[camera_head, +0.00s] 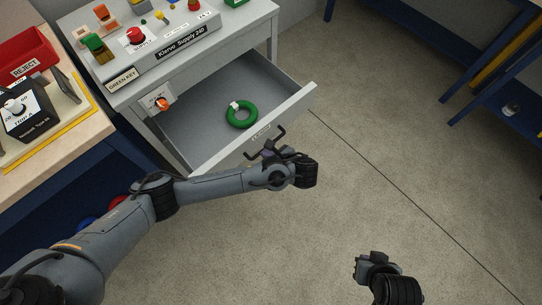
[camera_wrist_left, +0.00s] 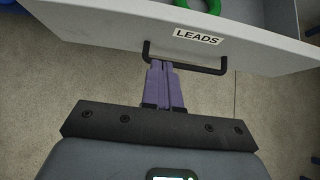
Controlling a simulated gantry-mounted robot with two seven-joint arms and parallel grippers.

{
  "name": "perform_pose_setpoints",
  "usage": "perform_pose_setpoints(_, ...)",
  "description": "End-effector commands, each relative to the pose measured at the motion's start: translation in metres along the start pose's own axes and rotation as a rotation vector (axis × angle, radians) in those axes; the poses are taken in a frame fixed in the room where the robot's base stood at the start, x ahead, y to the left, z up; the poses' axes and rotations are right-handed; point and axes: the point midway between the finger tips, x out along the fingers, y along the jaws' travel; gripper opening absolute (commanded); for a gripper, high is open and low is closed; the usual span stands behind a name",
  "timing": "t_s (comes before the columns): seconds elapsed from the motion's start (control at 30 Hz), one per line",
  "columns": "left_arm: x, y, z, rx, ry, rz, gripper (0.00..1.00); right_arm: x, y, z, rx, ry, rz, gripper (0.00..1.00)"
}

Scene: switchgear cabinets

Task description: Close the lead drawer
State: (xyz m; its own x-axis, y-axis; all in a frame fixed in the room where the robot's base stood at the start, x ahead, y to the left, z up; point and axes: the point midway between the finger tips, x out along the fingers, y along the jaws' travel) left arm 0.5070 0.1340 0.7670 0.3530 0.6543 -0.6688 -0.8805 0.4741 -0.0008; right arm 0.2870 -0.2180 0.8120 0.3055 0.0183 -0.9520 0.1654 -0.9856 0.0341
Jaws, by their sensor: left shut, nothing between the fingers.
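The lead drawer (camera_head: 303,98) is pulled out of the grey cabinet. A green ring-shaped lead (camera_head: 241,114) lies inside it. In the left wrist view the drawer front (camera_wrist_left: 110,22) carries a "LEADS" label and a black bar handle (camera_wrist_left: 205,70). My left gripper (camera_head: 268,152) is at the drawer front by the handle. In the left wrist view its purple fingers (camera_wrist_left: 162,85) are together, with their tips at the left part of the handle; I cannot tell whether they touch it. My right gripper (camera_head: 372,265) is low on the right, away from the drawer, its fingers unclear.
An orange switch (camera_head: 161,103) sits beside the drawer opening. A workbench with a red reject bin (camera_head: 22,58) stands at left.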

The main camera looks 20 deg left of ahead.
Motion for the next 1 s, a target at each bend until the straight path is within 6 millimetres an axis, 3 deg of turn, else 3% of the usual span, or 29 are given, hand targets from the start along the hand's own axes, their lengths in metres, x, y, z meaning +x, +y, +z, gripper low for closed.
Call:
perform_pose_setpoints(0.2,0.044,0.001,-0.001,-0.001,-0.003,0.004,0.00,0.014,-0.001,0.005,0.000,-0.001,0.000,0.00)
perform_pose_setpoints(0.4,0.069,0.001,0.011,-0.001,-0.001,0.002,0.00,0.019,-0.001,0.007,0.000,-0.002,0.000,0.00)
perform_pose_setpoints(0.63,0.082,0.001,0.024,0.000,0.001,0.001,0.00,0.022,-0.001,0.008,0.000,-0.001,-0.001,0.00)
perform_pose_setpoints(1.0,0.085,0.001,0.027,0.001,0.002,0.000,0.00,0.022,-0.001,0.008,0.000,0.000,-0.001,0.00)
